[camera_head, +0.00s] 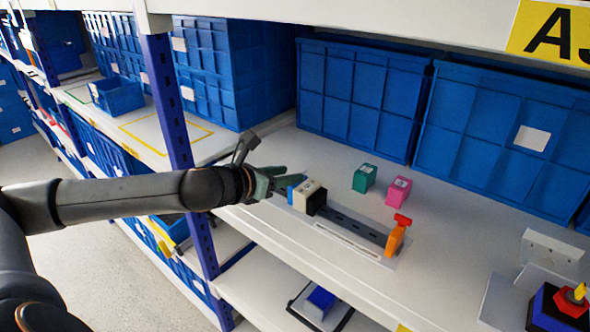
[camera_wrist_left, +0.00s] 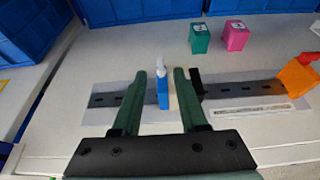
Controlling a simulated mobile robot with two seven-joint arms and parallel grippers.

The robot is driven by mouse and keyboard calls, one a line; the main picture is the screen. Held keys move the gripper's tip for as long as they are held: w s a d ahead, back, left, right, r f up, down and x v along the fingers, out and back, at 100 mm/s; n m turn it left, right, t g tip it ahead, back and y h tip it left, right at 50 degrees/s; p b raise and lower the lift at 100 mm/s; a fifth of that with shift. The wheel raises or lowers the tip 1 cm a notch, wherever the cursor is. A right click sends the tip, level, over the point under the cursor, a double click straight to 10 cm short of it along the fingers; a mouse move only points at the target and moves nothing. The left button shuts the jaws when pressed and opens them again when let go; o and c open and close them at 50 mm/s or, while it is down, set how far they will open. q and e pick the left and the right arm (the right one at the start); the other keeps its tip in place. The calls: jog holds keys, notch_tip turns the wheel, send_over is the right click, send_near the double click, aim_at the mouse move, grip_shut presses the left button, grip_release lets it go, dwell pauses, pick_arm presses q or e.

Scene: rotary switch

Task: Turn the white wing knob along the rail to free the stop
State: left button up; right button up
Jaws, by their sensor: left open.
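The white wing knob (camera_wrist_left: 160,64) sits on top of a small blue stop (camera_wrist_left: 163,90) on the dark slotted rail (camera_wrist_left: 222,89). My left gripper (camera_wrist_left: 159,74) is open, its green fingers on either side of the knob and stop, with gaps showing. In the head view my left gripper (camera_head: 283,179) reaches the rail's left end and hides the white knob; part of the blue stop (camera_head: 292,193) shows. A beige and black block (camera_head: 309,196) stands right of it on the rail. An orange stop with a red wing knob (camera_head: 396,236) stands at the rail's right end.
A green block (camera_head: 365,177) and a pink block (camera_head: 398,192) stand behind the rail. Large blue bins (camera_head: 350,95) line the back of the shelf. A red and yellow rotary switch (camera_head: 572,300) is at the lower right. The shelf's front edge runs before the rail.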

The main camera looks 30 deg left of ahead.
pick_arm(q)
jog(key=shift+x, duration=1.75)
jog(key=shift+d, duration=0.1)
jog(key=shift+c, duration=0.3)
grip_shut()
